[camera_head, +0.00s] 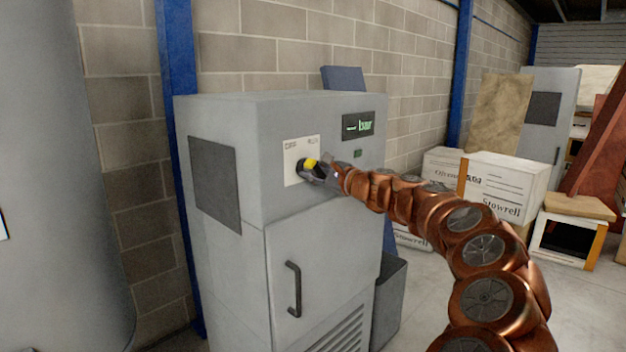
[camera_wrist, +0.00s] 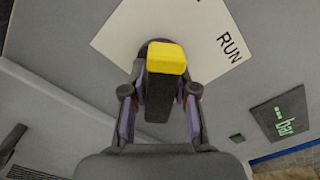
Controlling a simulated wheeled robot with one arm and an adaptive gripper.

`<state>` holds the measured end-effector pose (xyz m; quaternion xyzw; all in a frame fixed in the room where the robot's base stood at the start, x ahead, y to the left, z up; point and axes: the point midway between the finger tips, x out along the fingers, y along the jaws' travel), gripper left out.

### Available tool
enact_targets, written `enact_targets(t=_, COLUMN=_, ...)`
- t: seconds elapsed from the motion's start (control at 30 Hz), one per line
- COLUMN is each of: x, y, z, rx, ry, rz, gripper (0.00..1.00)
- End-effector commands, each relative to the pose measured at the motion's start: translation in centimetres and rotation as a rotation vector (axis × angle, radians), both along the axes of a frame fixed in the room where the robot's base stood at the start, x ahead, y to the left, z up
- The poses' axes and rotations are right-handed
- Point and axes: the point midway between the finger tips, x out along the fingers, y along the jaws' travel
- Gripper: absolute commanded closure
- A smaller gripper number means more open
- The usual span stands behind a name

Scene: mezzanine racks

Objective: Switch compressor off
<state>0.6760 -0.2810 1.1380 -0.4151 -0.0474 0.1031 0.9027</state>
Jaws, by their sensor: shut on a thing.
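The compressor is a tall grey cabinet (camera_head: 235,110) standing against the block wall. On its front is a white label plate (camera_head: 291,170), which also shows in the wrist view with the word RUN (camera_wrist: 215,30). A rotary switch with a yellow-tipped handle (camera_wrist: 166,60) sits on the plate; its yellow part also shows in the head view (camera_head: 311,163). My gripper (camera_wrist: 160,105) is at the switch, with its fingers on either side of the dark handle and shut on it. A small display (camera_head: 358,126) with green "bar" text is lit to the right.
A door with a black handle (camera_head: 293,289) is below the switch. A dark bin (camera_head: 389,300) stands beside the cabinet on the right. Crates marked Stowrell (camera_head: 500,190) stand farther right. A blue post (camera_head: 178,70) is behind the cabinet. Some floor is clear between the bin and crates.

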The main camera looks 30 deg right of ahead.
Motion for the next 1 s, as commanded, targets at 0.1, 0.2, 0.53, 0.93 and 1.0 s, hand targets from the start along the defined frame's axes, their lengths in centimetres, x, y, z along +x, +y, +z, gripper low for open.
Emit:
enact_targets(t=0.1, x=0.02, y=0.21, z=-0.22, rx=-0.058, ry=-0.013, rz=0.006, gripper=1.00)
enact_targets(t=0.2, x=0.02, y=0.20, z=-0.10, rx=-0.092, ry=-0.022, rz=0.005, gripper=1.00)
enact_targets(t=0.53, x=0.01, y=0.17, z=0.10, rx=-0.135, ry=-0.031, rz=0.004, gripper=1.00)
enact_targets(t=0.93, x=0.00, y=0.11, z=0.12, rx=-0.134, ry=-0.031, rz=0.003, gripper=0.58)
enact_targets(t=1.0, x=-0.01, y=0.07, z=0.12, rx=-0.132, ry=-0.031, rz=0.002, gripper=0.50)
